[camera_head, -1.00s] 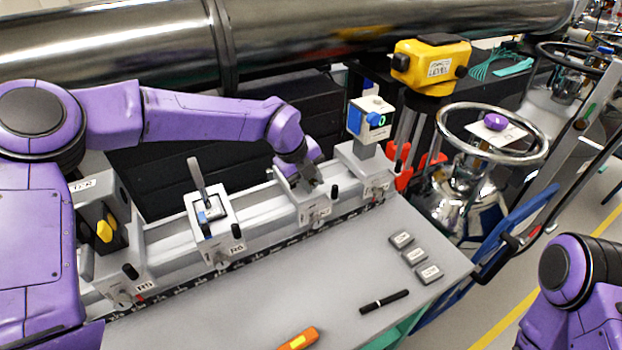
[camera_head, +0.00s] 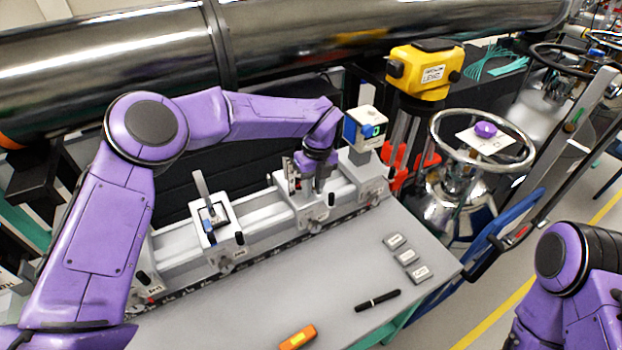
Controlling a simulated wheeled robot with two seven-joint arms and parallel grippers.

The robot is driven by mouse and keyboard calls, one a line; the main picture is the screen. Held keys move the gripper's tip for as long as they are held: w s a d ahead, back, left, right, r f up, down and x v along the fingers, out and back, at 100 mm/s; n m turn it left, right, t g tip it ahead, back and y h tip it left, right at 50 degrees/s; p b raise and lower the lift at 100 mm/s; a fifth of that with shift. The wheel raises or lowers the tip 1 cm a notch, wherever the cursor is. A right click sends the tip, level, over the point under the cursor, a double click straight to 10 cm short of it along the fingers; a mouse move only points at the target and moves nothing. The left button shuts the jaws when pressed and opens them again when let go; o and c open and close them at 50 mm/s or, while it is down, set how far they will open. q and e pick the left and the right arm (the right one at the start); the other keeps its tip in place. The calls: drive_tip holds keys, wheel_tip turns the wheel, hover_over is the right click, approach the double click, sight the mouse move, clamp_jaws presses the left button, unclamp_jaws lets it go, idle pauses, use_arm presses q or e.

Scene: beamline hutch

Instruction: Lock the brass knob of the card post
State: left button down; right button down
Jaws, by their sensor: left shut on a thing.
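My left gripper (camera_head: 320,185) points down at the third carriage (camera_head: 298,212) from the left on the grey rail. It is shut on a part of what looks like the card post (camera_head: 290,176), a narrow, upright light-and-dark piece just left of the fingers. The fingers cover the gripped part, and I cannot make out the brass knob or whether it is locked. My right arm shows at the lower right, but its gripper is out of view.
A carriage with a tilted grey plate (camera_head: 202,187) stands to the left. A blue-and-white box (camera_head: 366,128) stands close right of my gripper. A steel pipe (camera_head: 130,60) runs behind. Grey labelled blocks (camera_head: 407,257), a black pen (camera_head: 378,300) and an orange tool (camera_head: 298,337) lie on the bench.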

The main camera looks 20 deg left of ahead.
use_arm(q)
drive_tip(key=shift+w+d+g+y+p, duration=0.15)
drive_tip(key=shift+w+g+y+p, duration=0.05)
drive_tip(key=shift+g+y+p, duration=0.6)
drive_tip(key=c, duration=1.2)
unclamp_jaws()
